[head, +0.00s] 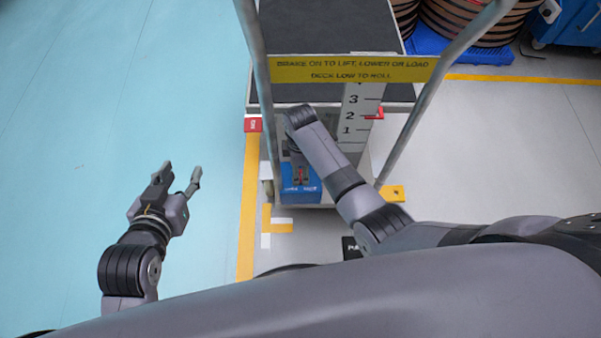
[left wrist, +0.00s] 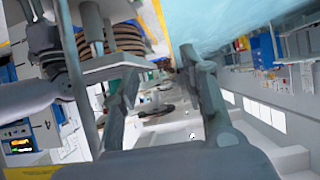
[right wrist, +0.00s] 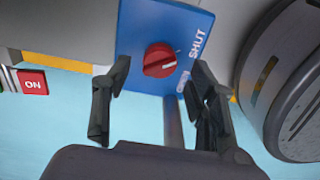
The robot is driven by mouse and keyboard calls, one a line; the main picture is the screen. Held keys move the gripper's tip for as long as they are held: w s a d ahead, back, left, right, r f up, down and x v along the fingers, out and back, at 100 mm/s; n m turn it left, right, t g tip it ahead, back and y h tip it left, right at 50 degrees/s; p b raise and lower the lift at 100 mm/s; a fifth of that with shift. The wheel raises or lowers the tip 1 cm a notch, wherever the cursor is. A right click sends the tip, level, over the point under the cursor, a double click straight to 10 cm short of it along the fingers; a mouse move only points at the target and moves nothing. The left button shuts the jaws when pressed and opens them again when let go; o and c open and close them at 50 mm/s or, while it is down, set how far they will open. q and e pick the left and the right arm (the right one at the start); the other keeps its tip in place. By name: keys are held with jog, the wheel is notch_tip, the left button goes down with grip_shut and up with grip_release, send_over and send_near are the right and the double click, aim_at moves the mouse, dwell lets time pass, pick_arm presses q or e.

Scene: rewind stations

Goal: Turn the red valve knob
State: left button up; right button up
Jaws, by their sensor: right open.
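The red valve knob (right wrist: 160,60) is round with a white pointer line, mounted on a blue panel (right wrist: 147,25) marked "SHUT". The pointer slants toward the right in the right wrist view. My right gripper (right wrist: 160,76) is open, its fingertips on either side of the knob in that view. I cannot tell whether they touch it. In the head view, the blue panel (head: 310,192) sits low on the cart, with my right arm over it, partly hiding the knob area. My left gripper (head: 181,174) is open and empty above the blue floor, left of the cart.
The cart has two upright handles and a yellow sign (head: 352,69) with a number scale (head: 353,115) below. A red "ON" tab (right wrist: 34,81) is at left in the right wrist view. Large spools (head: 465,25) stand behind right. The blue floor (head: 80,150) at left is clear.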

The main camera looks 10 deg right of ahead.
notch_tip(320, 180, down, 2)
jog(key=shift+f+b, duration=0.25)
jog(key=shift+b, duration=0.25)
pick_arm(q)
notch_tip(320, 180, up, 6)
jog(key=w+d+t+h, duration=0.1)
jog(key=w+t, duration=0.2)
jog(key=shift+d+f+t, duration=0.2)
jog(key=shift+d+t, duration=0.1)
pick_arm(e)
jog(key=shift+f, duration=0.1)
jog(key=c, duration=1.1)
jog(key=shift+c, duration=0.2)
pick_arm(q)
jog(key=shift+s+f, duration=0.1)
